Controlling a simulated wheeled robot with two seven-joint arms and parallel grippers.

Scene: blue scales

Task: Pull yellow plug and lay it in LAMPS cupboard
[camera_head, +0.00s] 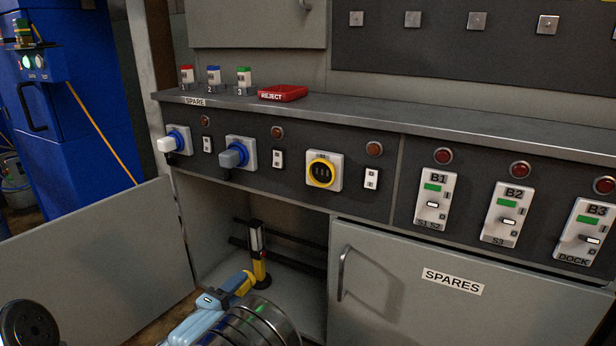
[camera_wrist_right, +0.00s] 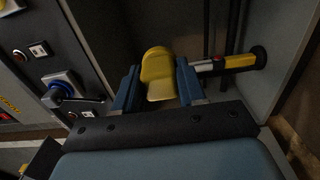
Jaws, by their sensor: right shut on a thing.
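The yellow plug (camera_head: 242,282) is held between the blue fingers of my right gripper (camera_head: 232,291), in front of the open cupboard's mouth or just inside it. In the right wrist view the plug (camera_wrist_right: 158,72) sits between both fingers (camera_wrist_right: 157,88), clear of any socket. The yellow-ringed socket (camera_head: 321,172) on the panel is empty. The open cupboard (camera_head: 205,235) is below the left of the panel; no LAMPS label is visible. A yellow and black lamp-like thing (camera_head: 258,262) stands inside it, beyond the plug. My left gripper is not in view.
The cupboard's door (camera_head: 95,270) stands open to the left. The SPARES door (camera_head: 450,288) is shut, right of the opening. A red REJECT tray (camera_head: 283,92) is on the ledge. Bare cupboard floor shows around the lamp-like thing.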

